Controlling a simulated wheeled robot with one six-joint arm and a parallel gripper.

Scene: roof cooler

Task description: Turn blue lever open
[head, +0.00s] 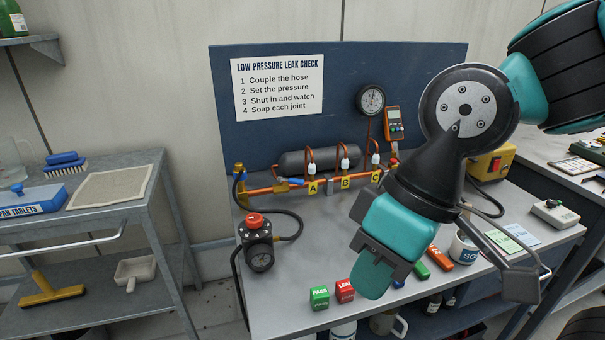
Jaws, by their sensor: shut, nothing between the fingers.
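The blue lever (290,182) is a small handle on the left part of the copper pipe (260,190), left of the yellow A tag. It looks to lie roughly along the pipe; its exact angle is too small to tell. My arm hides part of the bench and the pipe's right end.
A regulator (258,245) with a red knob and black hose stands front left on the bench (310,250). Green (319,298) and red (345,291) blocks lie near the front edge. A grey cylinder (318,160) and white-capped valves sit along the pipe. A blue backboard (300,135) stands behind.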

